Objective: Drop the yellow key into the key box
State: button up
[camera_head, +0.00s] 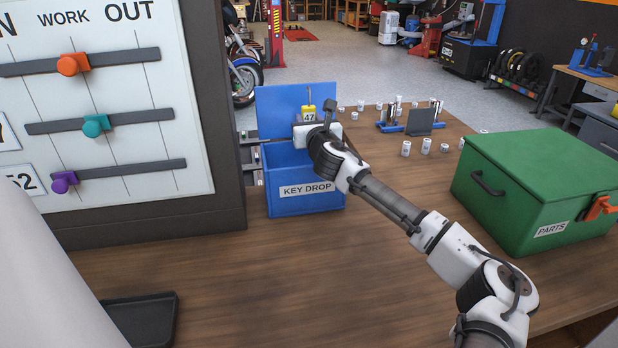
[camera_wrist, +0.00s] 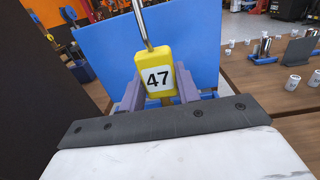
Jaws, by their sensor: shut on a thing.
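The yellow key (camera_head: 309,113) has a white tag marked 47 and a metal shaft pointing up. My gripper (camera_head: 309,122) is shut on it and holds it upright over the blue key box. In the wrist view, the yellow key (camera_wrist: 155,75) sits between the two grey fingers of my gripper (camera_wrist: 158,92). The key box (camera_head: 300,200) is labelled KEY DROP and stands on the wooden table, its blue lid raised behind the key. The lid fills the back of the wrist view (camera_wrist: 195,45). The inside of the box is mostly hidden by my gripper.
A board with coloured sliders (camera_head: 100,110) stands left of the box. A green PARTS case (camera_head: 535,180) is at the right. Several small white cylinders and a blue rack (camera_head: 400,127) stand behind. A black tray (camera_head: 145,318) lies front left. The front middle of the table is clear.

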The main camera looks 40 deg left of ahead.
jog(key=shift+f, duration=2.2)
jog(key=o, duration=1)
jog(key=shift+d, duration=0.1)
jog(key=b+v, duration=0.5)
jog(key=v, duration=0.8)
jog(key=shift+s+d, duration=0.25)
